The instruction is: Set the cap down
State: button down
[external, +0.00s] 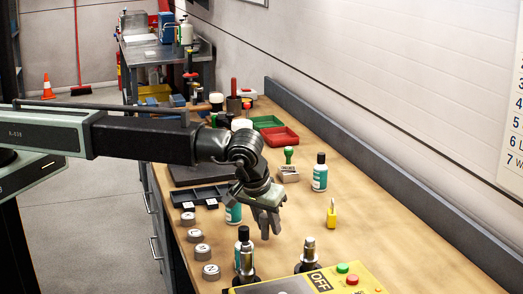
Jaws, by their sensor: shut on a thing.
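My gripper (268,232) points down over the middle of the bench, with its fingers shut on the cap. The cap is small and mostly hidden between the dark fingers, so its shape and its exact height above the wood are hard to tell. Just left of the gripper, a teal-and-white bottle (233,214) stands partly hidden behind the wrist. In front stand a black-topped upright item (244,250) and a metal-topped one (309,253) on dark bases.
Several round grey pieces (202,251) line the left bench edge. A yellow control box (325,280) with green and red buttons is nearest. A yellow item (331,215), a black-capped bottle (320,172) and a green-handled stamp (289,164) stand right and behind. Bare wood lies right of my gripper.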

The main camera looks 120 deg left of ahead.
jog(key=shift+s+d+r+p, duration=0.1)
jog(key=shift+s+r+p, duration=0.2)
jog(key=shift+r, duration=0.25)
jog(key=shift+s+d+r+p, duration=0.1)
jog(key=shift+s+r+p, duration=0.05)
jog(key=shift+r+p, duration=0.35)
jog(key=s+d, duration=0.1)
jog(key=s, duration=0.3)
jog(key=s+d, duration=0.2)
jog(key=s, duration=0.3)
jog(key=s+d+r, duration=0.1)
jog(key=s, duration=0.4)
jog(key=shift+s+d+r+p, duration=0.15)
jog(key=shift+s+p, duration=0.1)
jog(key=shift+p, duration=0.15)
jog(key=shift+w, duration=0.1)
